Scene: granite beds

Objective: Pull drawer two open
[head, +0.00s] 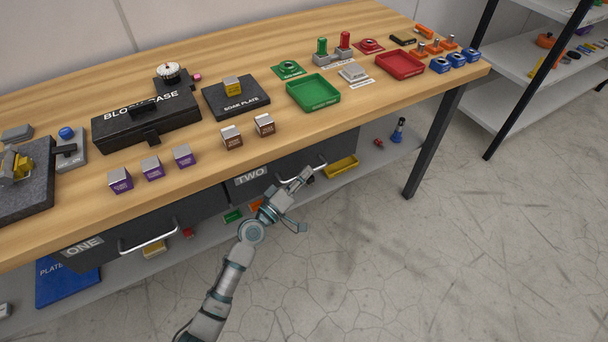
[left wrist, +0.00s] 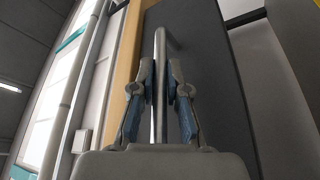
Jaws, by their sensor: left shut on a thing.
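Drawer two (head: 262,178) is a dark drawer under the wooden bench top, with a white TWO label on its front. Its front lies close under the bench edge. Its metal bar handle (head: 318,168) is partly hidden by my left gripper (head: 298,184). In the left wrist view, the handle bar (left wrist: 160,85) runs between the two blue-padded fingers of my left gripper (left wrist: 160,92), which are shut on it. The dark drawer front (left wrist: 205,70) is behind the bar. My right gripper is in neither view.
Drawer one (head: 120,235) is at the left with its own bar handle (head: 150,243). The bench top (head: 220,165) carries blocks, a black case, trays and tools. A lower shelf (head: 370,165) holds small items. Clear concrete floor (head: 420,260) lies in front, right of the arm.

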